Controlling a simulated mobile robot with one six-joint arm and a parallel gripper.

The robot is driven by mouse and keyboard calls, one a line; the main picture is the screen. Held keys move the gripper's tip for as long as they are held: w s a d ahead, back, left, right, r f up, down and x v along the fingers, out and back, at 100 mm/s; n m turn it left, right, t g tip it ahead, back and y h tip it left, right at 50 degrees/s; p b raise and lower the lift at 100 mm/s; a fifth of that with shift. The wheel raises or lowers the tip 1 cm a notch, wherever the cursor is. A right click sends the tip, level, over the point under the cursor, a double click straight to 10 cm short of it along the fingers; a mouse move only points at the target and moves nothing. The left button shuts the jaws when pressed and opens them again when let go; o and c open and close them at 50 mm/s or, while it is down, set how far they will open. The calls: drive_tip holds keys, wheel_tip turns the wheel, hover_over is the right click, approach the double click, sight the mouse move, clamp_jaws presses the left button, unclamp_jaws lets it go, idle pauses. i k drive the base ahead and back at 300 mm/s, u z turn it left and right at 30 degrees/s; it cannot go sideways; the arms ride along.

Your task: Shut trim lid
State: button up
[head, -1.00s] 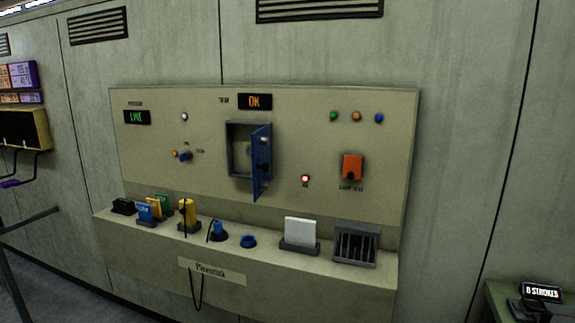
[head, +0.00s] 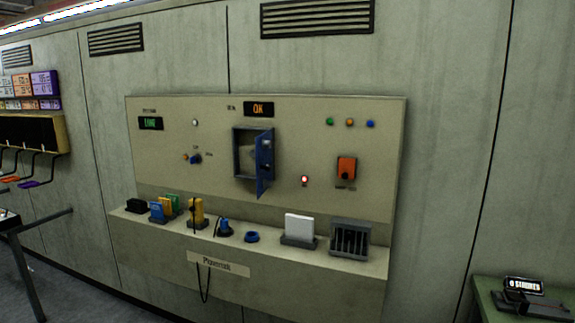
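The trim lid appears to be the blue door (head: 265,163) on the square trim box (head: 237,155) in the middle of the beige panel. The lid is hinged on the box's right side and stands open, swung out toward me. Part of the box's inside shows to the left of the lid. A dark knob or latch sits on the lid's face. An orange "OK" display (head: 258,109) is above the box. My gripper is not in view.
A ledge (head: 275,266) under the panel holds yellow and blue tools, a white card block (head: 299,227) and a slotted dark rack (head: 350,238). A red-orange switch (head: 346,168) is right of the lid. A green table (head: 490,290) stands at the lower right.

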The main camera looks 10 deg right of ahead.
sight(264, 157)
drive_tip(key=u, duration=0.2)
drive_tip(key=i, duration=0.95)
drive_tip(key=u, duration=1)
drive_tip(key=k, duration=0.55)
drive_tip(key=u, duration=0.3)
